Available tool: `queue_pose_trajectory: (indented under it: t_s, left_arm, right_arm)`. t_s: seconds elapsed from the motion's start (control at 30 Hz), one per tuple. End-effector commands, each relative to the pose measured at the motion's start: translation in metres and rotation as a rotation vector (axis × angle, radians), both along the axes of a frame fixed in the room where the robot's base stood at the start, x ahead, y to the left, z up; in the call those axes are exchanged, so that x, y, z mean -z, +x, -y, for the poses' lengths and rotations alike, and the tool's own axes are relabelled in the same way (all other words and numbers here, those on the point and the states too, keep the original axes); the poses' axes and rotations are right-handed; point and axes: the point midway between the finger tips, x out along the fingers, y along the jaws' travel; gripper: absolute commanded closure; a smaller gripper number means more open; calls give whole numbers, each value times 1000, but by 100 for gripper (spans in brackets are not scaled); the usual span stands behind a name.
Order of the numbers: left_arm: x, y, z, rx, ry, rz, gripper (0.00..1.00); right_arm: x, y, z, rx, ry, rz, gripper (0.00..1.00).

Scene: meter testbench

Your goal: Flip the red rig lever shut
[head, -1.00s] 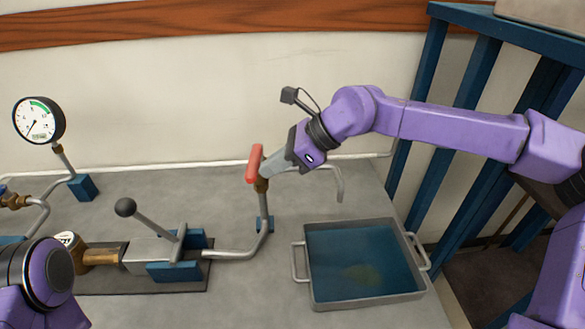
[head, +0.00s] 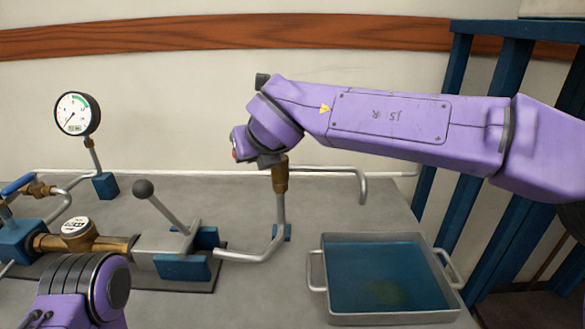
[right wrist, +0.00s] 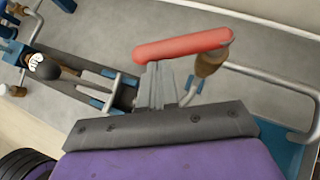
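The red lever (right wrist: 185,46) shows in the right wrist view as a long red bar on the brass valve (right wrist: 209,62). In the head view the brass valve (head: 280,175) tops a grey pipe, and my right wrist hides most or all of the lever. My right gripper (right wrist: 157,80) has its fingers together, tips close to the lever's near side, towards its left end. Whether they touch is unclear. Nothing shows between the fingers. My left forearm shows at the lower left of the head view; its gripper is out of frame.
A pressure gauge (head: 77,114) stands at the left. A black-knobbed pump handle (head: 162,208) rises left of the valve, beside a round meter (head: 76,228). A metal water tray (head: 320,268) sits to the right, before a blue frame (head: 487,125). Bare bench lies between.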

Motion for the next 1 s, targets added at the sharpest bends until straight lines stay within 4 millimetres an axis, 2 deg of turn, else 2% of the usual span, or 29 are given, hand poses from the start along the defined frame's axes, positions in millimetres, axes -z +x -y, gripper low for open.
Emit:
queue_pose_trajectory:
  t_s: [0.2, 0.5, 1.0]
  left_arm:
    - [-2, 0, 0, 0, 0, 1, 57]
    - [-12, 0, 0, 0, 0, 1, 57]
    - [-19, 0, 0, 0, 0, 1, 57]
  right_arm:
    - [-1, 12, -11, 200, -2, 0, 100]
    - [-1, 26, -22, 406, 1, -4, 100]
    - [0, 36, -26, 395, 1, -2, 100]
